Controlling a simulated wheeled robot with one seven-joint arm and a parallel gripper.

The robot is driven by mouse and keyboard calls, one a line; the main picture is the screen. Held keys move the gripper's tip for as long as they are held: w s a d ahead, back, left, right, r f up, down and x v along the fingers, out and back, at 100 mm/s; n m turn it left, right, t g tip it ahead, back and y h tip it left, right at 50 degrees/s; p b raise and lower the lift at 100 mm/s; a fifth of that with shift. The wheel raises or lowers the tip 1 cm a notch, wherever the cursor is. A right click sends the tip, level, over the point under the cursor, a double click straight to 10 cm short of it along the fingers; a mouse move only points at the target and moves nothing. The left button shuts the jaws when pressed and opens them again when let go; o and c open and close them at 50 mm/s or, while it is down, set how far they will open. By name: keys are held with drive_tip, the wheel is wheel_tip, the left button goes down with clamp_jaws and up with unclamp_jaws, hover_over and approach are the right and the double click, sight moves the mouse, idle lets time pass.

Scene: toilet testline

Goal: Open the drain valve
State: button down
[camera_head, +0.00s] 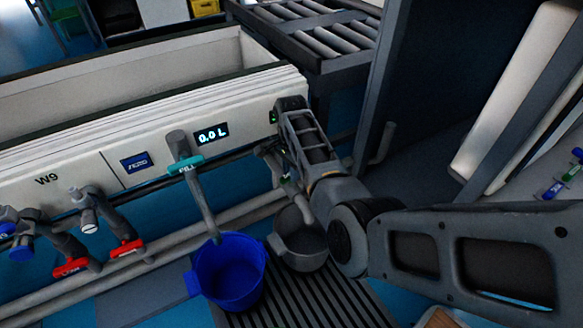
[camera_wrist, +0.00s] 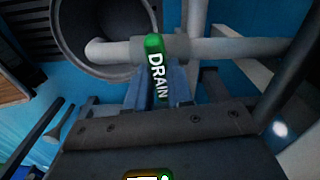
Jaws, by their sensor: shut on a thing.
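The drain valve's green handle (camera_wrist: 156,68), lettered DRAIN, shows in the middle of the wrist view. It sits on a grey horizontal pipe (camera_wrist: 215,47). My gripper (camera_wrist: 158,84) is shut on this handle, with a finger on each side of it. In the head view, my arm reaches to the right end of the white trough (camera_head: 100,150) and hides most of the valve. A grey bucket (camera_head: 298,240) stands below, partly behind my arm; its round opening also shows in the wrist view (camera_wrist: 95,30).
A teal FILL handle (camera_head: 185,165) sits left of my arm, above a blue bucket (camera_head: 232,275). The display (camera_head: 211,135) reads 0.0 L. Red-handled valves (camera_head: 72,268) are at the left. A dark upright frame (camera_head: 385,85) stands close on the right.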

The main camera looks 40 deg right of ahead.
drive_tip(key=n+p, duration=0.2)
drive_tip(key=n, duration=0.1)
drive_tip(key=shift+r+n+p, duration=0.2)
drive_tip(key=shift+n+p, duration=0.1)
drive_tip(key=shift+p, duration=0.05)
drive_tip(key=n+p, duration=0.2)
drive_tip(key=n, duration=0.2)
drive_tip(key=shift+f+n, duration=0.1)
drive_tip(key=shift+n, duration=0.2)
drive_tip(key=n+p, duration=0.1)
drive_tip(key=n, duration=0.3)
drive_tip(key=shift+f+n+p, duration=0.1)
drive_tip(key=shift+n+p, duration=0.35)
drive_tip(key=shift+n, duration=1.65)
drive_tip(key=c, duration=1)
unclamp_jaws()
